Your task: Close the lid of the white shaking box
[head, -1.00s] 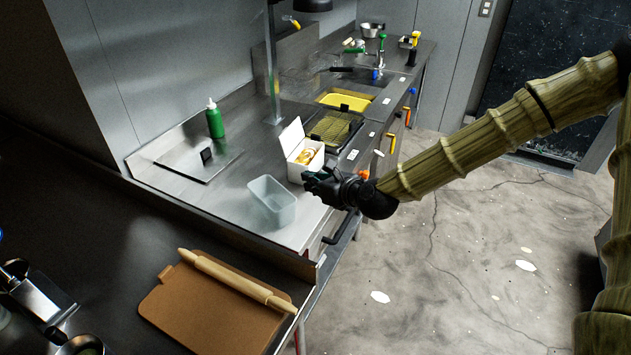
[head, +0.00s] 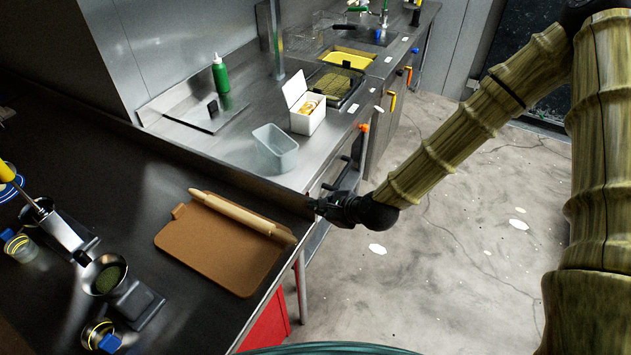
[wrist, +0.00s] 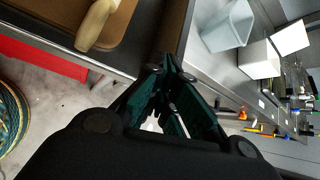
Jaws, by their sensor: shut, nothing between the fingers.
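The white box (head: 308,121) stands on the steel counter in the head view, with its lid (head: 294,88) raised open on the left side. Tan or orange food shows inside it. The box also shows in the wrist view (wrist: 259,60), at the right, with its lid (wrist: 291,38) sticking out. My gripper (head: 312,205) is shut and empty. It is near the counter's front edge, beside the rolling pin's end and well apart from the box. In the wrist view its fingertips (wrist: 168,62) are together.
A translucent tub (head: 275,150) stands on the steel counter between my gripper and the box. A brown board (head: 215,245) with a rolling pin (head: 240,214) lies on the dark counter. A green bottle (head: 221,75) stands at the back. Open floor lies to the right.

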